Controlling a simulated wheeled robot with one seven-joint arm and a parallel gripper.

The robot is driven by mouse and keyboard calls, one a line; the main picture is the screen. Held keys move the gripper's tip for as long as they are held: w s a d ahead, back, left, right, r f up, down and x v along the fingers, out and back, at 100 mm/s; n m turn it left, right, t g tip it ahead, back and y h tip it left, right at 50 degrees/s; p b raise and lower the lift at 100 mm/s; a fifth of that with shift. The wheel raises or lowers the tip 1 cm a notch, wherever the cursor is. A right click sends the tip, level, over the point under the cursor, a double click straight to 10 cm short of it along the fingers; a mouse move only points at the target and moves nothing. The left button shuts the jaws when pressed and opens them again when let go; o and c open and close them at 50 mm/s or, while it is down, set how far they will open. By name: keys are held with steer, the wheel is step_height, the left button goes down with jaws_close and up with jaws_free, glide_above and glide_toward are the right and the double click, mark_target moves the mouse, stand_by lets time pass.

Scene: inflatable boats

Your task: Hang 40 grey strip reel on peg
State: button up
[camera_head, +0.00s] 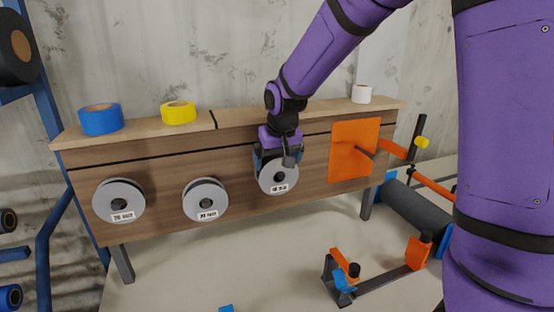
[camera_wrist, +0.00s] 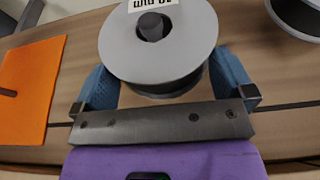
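Three grey strip reels with white labels show on the wooden board. They are a left reel (camera_head: 104,203), a middle reel (camera_head: 191,201) and a right reel (camera_head: 268,183). My gripper (camera_head: 277,160) is at the right reel. In the wrist view, that reel's grey disc (camera_wrist: 190,50) lies between my gripper's blue fingers (camera_wrist: 168,85). A dark peg-like end shows in its centre. The fingers flank it closely; contact is hidden behind the disc. Its label is upside down and cut off there. A dark peg (camera_head: 364,147) sticks out from the orange panel (camera_head: 345,160), with no reel on it.
Blue (camera_head: 100,122), yellow (camera_head: 178,115) and white (camera_head: 362,97) tape rolls stand on the board's top ledge. An orange and black clamp frame (camera_head: 385,284) lies on the floor or table in front. A dark roller (camera_head: 415,212) lies at right. Space before the board's left is clear.

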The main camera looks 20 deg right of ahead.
steer(key=v, duration=1)
steer(key=s+d+r+t, duration=0.1)
steer(key=s+d, duration=0.2)
steer(key=s, duration=1)
steer(key=s+d+r, duration=0.1)
steer(key=s+d, duration=0.3)
steer(key=s, duration=1)
steer(key=shift+r+t, duration=0.3)
steer(key=shift+t, duration=0.1)
